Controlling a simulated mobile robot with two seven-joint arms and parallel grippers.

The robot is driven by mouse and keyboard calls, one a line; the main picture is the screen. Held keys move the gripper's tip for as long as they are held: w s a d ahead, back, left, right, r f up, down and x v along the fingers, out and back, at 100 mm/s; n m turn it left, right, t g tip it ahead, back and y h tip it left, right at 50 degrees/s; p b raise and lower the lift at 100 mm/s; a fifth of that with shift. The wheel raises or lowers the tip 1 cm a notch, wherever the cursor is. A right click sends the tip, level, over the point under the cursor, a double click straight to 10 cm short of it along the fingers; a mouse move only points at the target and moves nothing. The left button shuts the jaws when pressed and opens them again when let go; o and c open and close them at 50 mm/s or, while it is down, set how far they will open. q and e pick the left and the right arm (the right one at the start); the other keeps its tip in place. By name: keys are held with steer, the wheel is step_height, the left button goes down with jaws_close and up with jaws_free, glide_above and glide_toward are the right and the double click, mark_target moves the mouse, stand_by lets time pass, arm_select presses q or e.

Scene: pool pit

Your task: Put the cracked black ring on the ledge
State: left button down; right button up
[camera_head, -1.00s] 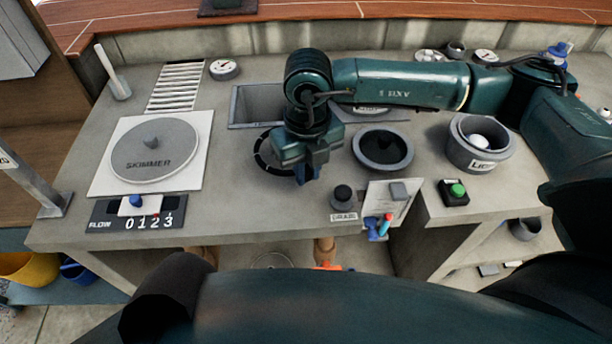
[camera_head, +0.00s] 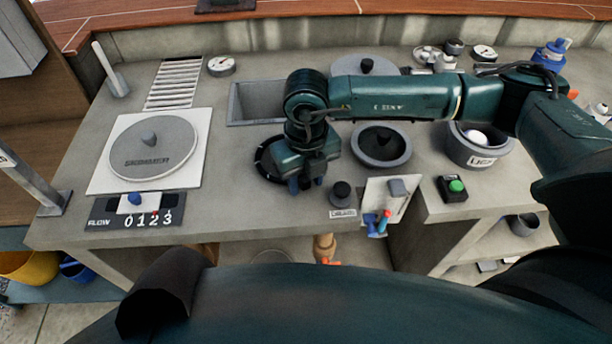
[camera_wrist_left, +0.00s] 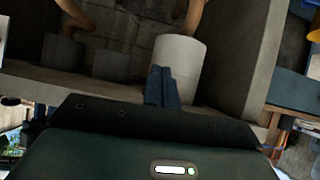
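A black ring (camera_head: 262,161) with pale marks or breaks lies flat on the grey counter (camera_head: 232,205). My right gripper (camera_head: 305,184) hangs over its right side and hides part of it. The fingertips point down at the ring's near right edge; their gap and any contact are unclear. My left gripper (camera_wrist_left: 162,86) shows in the left wrist view with its fingers together and nothing visible between them, before a pale cylinder (camera_wrist_left: 180,64) under the counter. A wooden ledge (camera_head: 420,10) runs along the back; I cannot tell whether it is the task's ledge.
A square basin (camera_head: 240,103) lies behind the ring. A dark bowl-like fitting (camera_head: 382,147), a black knob (camera_head: 341,192) and a switch plate (camera_head: 385,200) stand to its right. The skimmer lid (camera_head: 152,150) is left. Bare counter lies between lid and ring.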

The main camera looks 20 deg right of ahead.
step_height(320, 180, up, 12)
steer(key=b, duration=0.1)
steer(key=shift+r, duration=0.15)
stand_by(0.4)
stand_by(0.3)
